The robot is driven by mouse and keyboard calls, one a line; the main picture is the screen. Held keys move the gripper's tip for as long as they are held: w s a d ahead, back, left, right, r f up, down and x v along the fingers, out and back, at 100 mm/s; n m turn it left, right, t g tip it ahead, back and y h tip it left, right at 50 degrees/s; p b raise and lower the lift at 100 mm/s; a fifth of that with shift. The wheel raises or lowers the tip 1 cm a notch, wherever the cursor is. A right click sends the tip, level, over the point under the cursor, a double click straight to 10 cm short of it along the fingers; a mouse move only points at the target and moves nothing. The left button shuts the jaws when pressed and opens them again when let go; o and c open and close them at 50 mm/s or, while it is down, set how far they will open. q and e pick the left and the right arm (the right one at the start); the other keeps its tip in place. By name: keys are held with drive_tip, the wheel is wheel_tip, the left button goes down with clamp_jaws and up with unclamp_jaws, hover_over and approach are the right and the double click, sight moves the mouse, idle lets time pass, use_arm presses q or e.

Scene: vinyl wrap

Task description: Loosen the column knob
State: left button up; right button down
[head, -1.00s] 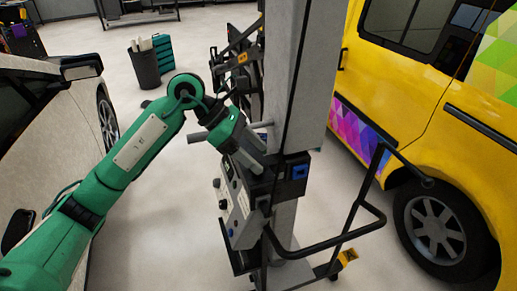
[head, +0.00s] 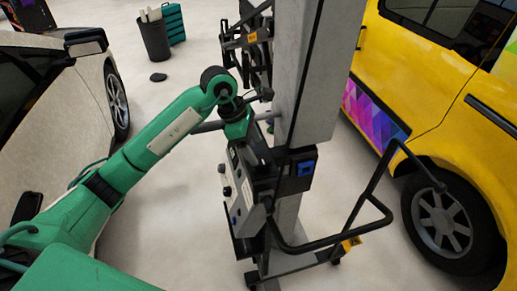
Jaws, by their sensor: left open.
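The tall grey column (head: 308,75) stands upright in the middle of the head view. A dark carriage box (head: 285,180) with a blue part sits on it, and a grey panel with small dark knobs (head: 226,190) faces left. I cannot tell which knob is the column knob. My left arm reaches in from the left, and its left gripper (head: 254,152) is open, pointing down just above the panel, left of the column. Its fingertips are hard to make out against the dark box, and I cannot tell whether they touch anything. My right gripper is out of view.
A black bent handle bar (head: 335,240) sticks out to the right of the column. A yellow van (head: 425,80) stands close on the right and a pale car (head: 60,125) on the left. A dark bin (head: 155,40) stands at the back left. Bare floor lies between.

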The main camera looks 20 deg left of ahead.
sight(261, 159)
use_arm(q)
drive_tip(key=x, duration=0.3)
drive_tip(key=shift+p, duration=0.4)
drive_tip(key=shift+d+f, duration=0.15)
drive_tip(key=shift+f, duration=0.15)
drive_tip(key=c, duration=1)
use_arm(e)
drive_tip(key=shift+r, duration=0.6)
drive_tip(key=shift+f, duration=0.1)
